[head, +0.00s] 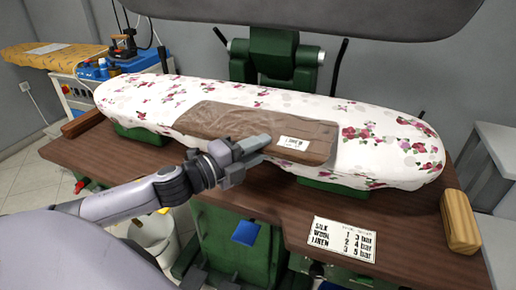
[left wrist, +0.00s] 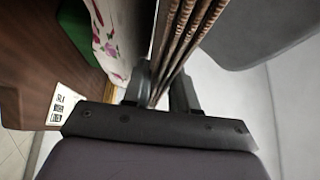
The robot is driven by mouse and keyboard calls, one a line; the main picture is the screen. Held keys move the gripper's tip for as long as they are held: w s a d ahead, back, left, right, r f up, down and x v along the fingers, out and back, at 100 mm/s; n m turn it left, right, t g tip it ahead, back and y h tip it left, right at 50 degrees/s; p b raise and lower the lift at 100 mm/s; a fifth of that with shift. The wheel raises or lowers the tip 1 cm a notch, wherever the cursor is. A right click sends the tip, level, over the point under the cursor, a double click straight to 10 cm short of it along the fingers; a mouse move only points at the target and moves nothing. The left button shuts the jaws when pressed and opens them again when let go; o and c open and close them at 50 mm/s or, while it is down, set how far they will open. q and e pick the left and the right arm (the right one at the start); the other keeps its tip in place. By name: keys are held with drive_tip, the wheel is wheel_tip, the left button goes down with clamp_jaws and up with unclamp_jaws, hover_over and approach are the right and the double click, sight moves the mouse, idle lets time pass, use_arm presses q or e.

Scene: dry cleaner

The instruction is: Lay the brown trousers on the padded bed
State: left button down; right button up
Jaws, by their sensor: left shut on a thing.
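The brown trousers (head: 225,118) are folded flat, with a clear sheen over part of them and a white label near the right end. In the head view they appear over the middle of the padded bed (head: 385,135), which has a white cover with pink flowers. My left gripper (head: 258,143) is shut on their near edge. In the left wrist view the brown layers (left wrist: 192,40) show edge-on between the fingers (left wrist: 160,88), close beside the flowered cover (left wrist: 122,25). I cannot tell whether the trousers rest fully on the bed. My right gripper is not in view.
The dark upper press plate (head: 310,15) hangs open above the bed. A wooden block (head: 459,222) and a sign (head: 342,238) are on the brown table (head: 120,150). A yellow-covered board (head: 45,58) stands back left. A white bucket (head: 155,235) is below.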

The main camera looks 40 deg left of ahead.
use_arm(q)
drive_tip(key=c, duration=0.9)
unclamp_jaws()
